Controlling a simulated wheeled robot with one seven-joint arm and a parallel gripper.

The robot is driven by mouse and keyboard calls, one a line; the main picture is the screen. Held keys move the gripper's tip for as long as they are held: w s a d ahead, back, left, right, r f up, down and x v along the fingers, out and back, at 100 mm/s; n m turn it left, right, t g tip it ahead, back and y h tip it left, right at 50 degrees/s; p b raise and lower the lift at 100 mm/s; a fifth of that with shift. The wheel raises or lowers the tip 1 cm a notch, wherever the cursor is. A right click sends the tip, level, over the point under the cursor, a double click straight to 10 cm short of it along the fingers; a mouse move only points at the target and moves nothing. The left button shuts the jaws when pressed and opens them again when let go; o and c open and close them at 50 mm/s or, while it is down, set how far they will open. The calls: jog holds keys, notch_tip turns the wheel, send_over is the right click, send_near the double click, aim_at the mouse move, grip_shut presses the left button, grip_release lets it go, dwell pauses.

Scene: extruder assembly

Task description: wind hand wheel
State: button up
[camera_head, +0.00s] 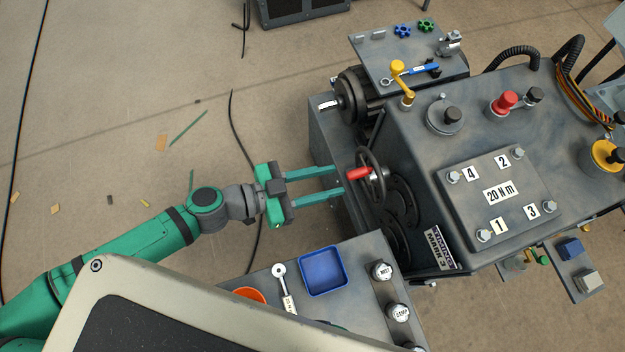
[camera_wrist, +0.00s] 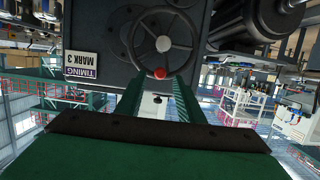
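The hand wheel (camera_head: 373,172) is a dark spoked ring on the side of the grey machine, with a red handle (camera_head: 359,174) sticking out toward my gripper. In the wrist view the wheel (camera_wrist: 163,24) faces me, and the red handle (camera_wrist: 160,73) is at its lower rim. My gripper (camera_head: 342,180) is open, its two green fingers pointing at the wheel. In the wrist view the handle appears between and just beyond the fingertips (camera_wrist: 160,82). I cannot tell whether a finger touches it.
A shelf below holds a blue tray (camera_head: 323,271), a wrench (camera_head: 284,285) and labelled knobs.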

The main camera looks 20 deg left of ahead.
aim_at(377, 175)
jog(key=shift+x, duration=2.4)
grip_shut()
